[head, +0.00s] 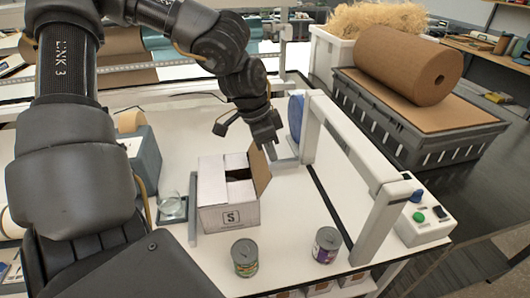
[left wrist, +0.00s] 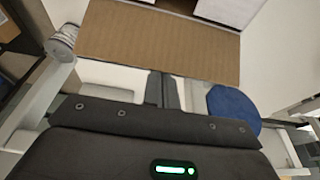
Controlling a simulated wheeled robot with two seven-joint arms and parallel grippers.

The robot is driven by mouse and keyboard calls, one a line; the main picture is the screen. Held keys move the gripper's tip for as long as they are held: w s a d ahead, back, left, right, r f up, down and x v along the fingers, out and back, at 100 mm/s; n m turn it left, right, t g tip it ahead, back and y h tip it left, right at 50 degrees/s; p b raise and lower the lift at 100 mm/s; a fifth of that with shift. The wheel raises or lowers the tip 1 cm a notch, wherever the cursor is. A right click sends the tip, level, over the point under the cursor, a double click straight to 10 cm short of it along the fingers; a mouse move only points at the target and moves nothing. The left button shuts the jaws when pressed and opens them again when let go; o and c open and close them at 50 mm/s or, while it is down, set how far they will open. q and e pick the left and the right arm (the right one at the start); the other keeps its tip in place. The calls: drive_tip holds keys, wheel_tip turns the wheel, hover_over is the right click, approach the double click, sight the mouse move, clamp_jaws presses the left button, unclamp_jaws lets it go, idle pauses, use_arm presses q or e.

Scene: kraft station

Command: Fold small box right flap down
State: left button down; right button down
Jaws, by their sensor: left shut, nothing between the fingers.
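The small box (head: 228,212), white with an "S" label, stands on the white table. Its right flap (head: 260,170) stands up, tilted outward, with its brown face showing. Other white top flaps lie inward, with a dark gap between them. My left gripper (head: 271,152) is shut and empty, pointing down just beside the right flap's upper edge. In the left wrist view the brown flap (left wrist: 160,42) lies just ahead of the closed fingertips (left wrist: 161,78); I cannot tell whether they touch it. My right gripper is not in view.
Two cans (head: 244,258) (head: 326,245) stand in front of the box. A glass dish (head: 173,208) and tape dispenser (head: 143,155) are left of it. A white frame (head: 375,225) with a blue disc (head: 296,115) stands to the right, near a button box (head: 425,222).

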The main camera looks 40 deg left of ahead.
use_arm(q)
drive_tip(key=shift+s+a+r+p, duration=0.1)
drive_tip(key=shift+s+a+p, duration=0.05)
drive_tip(key=shift+s+a, duration=0.55)
drive_tip(key=shift+s+a+f+p, duration=0.15)
drive_tip(key=shift+s+a, duration=0.25)
drive_tip(key=shift+s, duration=0.45)
drive_tip(key=shift+s+a+r+p, duration=0.15)
drive_tip(key=shift+s+a, duration=0.4)
drive_tip(key=shift+s, duration=0.25)
drive_tip(key=shift+s+a+f, duration=0.3)
drive_tip(key=shift+s+a, duration=0.15)
drive_tip(key=shift+s, duration=0.15)
drive_tip(key=shift+s+a+f, duration=0.25)
drive_tip(key=shift+s+a, duration=0.2)
drive_tip(key=shift+s, duration=0.15)
